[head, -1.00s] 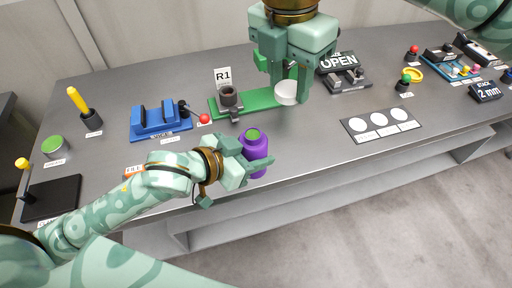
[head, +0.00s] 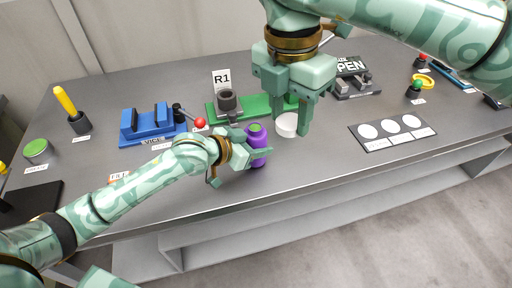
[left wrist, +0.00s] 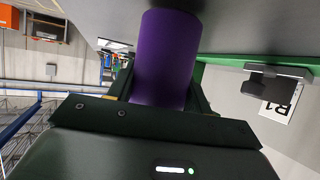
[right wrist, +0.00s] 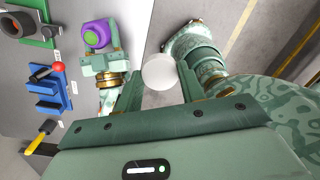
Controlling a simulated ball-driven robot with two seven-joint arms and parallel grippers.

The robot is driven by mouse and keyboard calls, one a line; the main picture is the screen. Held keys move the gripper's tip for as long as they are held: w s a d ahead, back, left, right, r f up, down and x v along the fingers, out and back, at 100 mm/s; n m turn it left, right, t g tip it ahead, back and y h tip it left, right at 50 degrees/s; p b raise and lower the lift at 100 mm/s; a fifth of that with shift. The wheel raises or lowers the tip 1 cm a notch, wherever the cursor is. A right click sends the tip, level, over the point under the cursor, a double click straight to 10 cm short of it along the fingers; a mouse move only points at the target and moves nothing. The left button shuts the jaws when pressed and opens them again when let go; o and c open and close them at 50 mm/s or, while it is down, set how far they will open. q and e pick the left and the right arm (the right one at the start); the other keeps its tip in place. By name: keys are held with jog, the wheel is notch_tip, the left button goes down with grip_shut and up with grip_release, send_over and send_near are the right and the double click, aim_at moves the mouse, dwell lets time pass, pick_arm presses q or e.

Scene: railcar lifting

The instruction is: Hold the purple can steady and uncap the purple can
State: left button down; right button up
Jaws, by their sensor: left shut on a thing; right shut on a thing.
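The purple can (head: 262,141) is upright near the table's front edge, with a green top that shows uncovered. My left gripper (head: 256,150) is shut around its side. The can fills the space between the fingers in the left wrist view (left wrist: 167,60); its green top and purple rim show in the right wrist view (right wrist: 98,34). My right gripper (head: 289,122) points down and is shut on a white round cap (head: 287,126). The cap also shows between its fingers in the right wrist view (right wrist: 159,71). The cap is to the right of the can and apart from it.
Behind the grippers is a green board (head: 262,104) with a dark round holder (head: 227,101) and an R1 sign (head: 221,80). A blue vice (head: 150,124) stands to the left. A card with white circles (head: 392,132) lies to the right.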

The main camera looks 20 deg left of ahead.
pick_arm(q)
jog(key=shift+f, duration=0.35)
jog(key=c, duration=0.6)
grip_release()
